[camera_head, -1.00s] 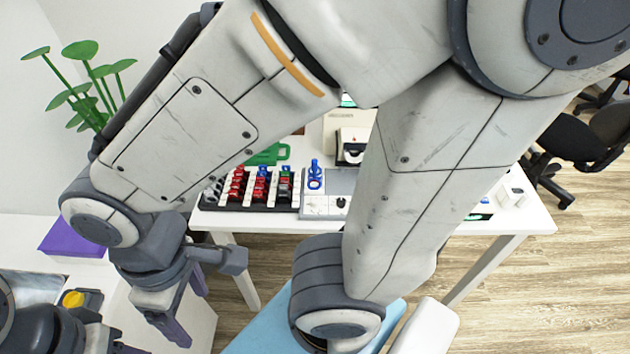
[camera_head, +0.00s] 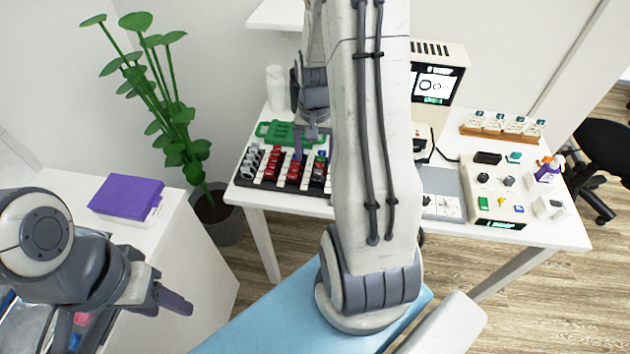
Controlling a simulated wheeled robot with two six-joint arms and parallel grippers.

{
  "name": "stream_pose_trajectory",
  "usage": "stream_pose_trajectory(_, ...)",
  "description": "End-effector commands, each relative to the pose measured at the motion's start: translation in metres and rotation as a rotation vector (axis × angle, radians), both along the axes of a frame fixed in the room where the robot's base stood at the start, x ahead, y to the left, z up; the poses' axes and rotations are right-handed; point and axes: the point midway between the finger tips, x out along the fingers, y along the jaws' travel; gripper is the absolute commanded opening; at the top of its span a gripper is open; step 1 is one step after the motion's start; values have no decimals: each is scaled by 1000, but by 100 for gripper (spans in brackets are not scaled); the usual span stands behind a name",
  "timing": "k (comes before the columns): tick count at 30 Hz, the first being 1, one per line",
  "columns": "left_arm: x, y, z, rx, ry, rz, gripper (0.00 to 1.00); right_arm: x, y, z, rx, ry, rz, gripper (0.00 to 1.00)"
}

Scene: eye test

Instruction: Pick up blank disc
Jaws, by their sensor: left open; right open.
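I cannot make out a blank disc in this view. My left gripper (camera_head: 172,301) is at the lower left, beside the white cabinet, with its dark purple fingers apart and nothing seen between them. My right gripper (camera_head: 306,138) is over the back of the far table, above the rack of red, black and blue pieces (camera_head: 268,172). It is open and partly hidden by my own forearm. Whether it touches a piece cannot be told.
The white table (camera_head: 545,232) also bears a green tray (camera_head: 275,131), a white cylinder (camera_head: 276,88), a machine with a screen (camera_head: 440,72), a control panel (camera_head: 500,180) and a wooden rack (camera_head: 490,133). A purple box (camera_head: 126,195) and a plant (camera_head: 165,110) stand left.

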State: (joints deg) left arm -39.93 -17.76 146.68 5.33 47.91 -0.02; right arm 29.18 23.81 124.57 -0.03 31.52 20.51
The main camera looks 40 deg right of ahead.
Motion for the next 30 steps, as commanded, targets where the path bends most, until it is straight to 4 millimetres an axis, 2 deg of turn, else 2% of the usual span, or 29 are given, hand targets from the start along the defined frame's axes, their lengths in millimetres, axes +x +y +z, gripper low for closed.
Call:
stream_pose_trajectory(6,0,0,1,0,0,0,50,-2,1,-35,4,6,1,82)
stream_pose_trajectory(13,0,0,4,0,0,0,50,-2,1,-51,3,5,2,82)
stream_pose_trajectory(21,0,0,11,0,0,0,50,-4,-2,-88,3,4,3,82)
stream_pose_trajectory(30,0,0,11,0,0,0,50,-3,-3,-95,1,1,3,82)
